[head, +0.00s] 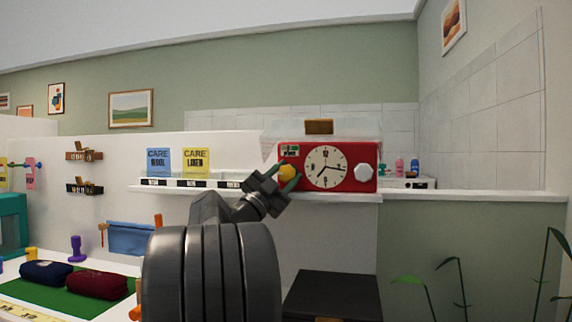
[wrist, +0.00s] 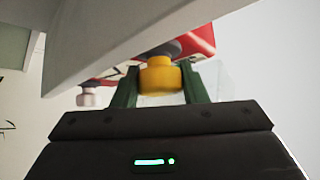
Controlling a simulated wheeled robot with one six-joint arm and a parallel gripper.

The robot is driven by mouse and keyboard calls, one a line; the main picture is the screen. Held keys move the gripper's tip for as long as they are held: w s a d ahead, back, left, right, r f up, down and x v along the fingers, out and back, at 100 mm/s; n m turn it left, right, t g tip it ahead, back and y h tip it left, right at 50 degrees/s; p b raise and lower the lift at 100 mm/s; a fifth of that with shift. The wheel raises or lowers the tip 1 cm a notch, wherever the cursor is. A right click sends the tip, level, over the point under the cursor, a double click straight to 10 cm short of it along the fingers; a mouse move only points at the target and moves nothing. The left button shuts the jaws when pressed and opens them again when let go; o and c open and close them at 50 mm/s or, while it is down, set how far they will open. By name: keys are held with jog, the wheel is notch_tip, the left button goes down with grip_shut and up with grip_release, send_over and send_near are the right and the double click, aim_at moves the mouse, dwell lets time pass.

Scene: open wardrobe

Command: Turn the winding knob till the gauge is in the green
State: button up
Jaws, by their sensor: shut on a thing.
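A red clock box (head: 350,149) with a round cream dial (head: 326,167) stands on the white shelf. A yellow knob (head: 287,173) is on the left of its front, and a white knob (head: 363,172) is on the right. A small greenish panel (head: 290,150) sits at the box's upper left, too small to read. My gripper (head: 285,175) is shut on the yellow knob. In the wrist view, the yellow knob (wrist: 160,76) sits between the green fingers, and the white knob (wrist: 88,97) shows to the left.
Blue (head: 158,162) and yellow (head: 195,162) care cards stand on the shelf (head: 250,191) left of the box. A brown block (head: 319,127) is above the box. A dark cabinet (head: 332,297) stands below. Folded clothes (head: 97,284) lie on a green mat at lower left.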

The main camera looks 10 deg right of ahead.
jog(key=m+g+p, duration=0.1)
jog(key=m, duration=0.1)
jog(key=m+g+p, duration=0.4)
jog(key=shift+r, duration=0.25)
jog(key=shift+f+m+g+y+p, duration=0.15)
jog(key=shift+m+g+y+p, duration=0.4)
jog(key=shift+m+p, duration=0.2)
jog(key=o, duration=1)
jog(key=shift+a, duration=0.1)
jog(key=v, duration=1.3)
jog(key=shift+s+a+f, duration=0.1)
jog(key=shift+a, duration=0.25)
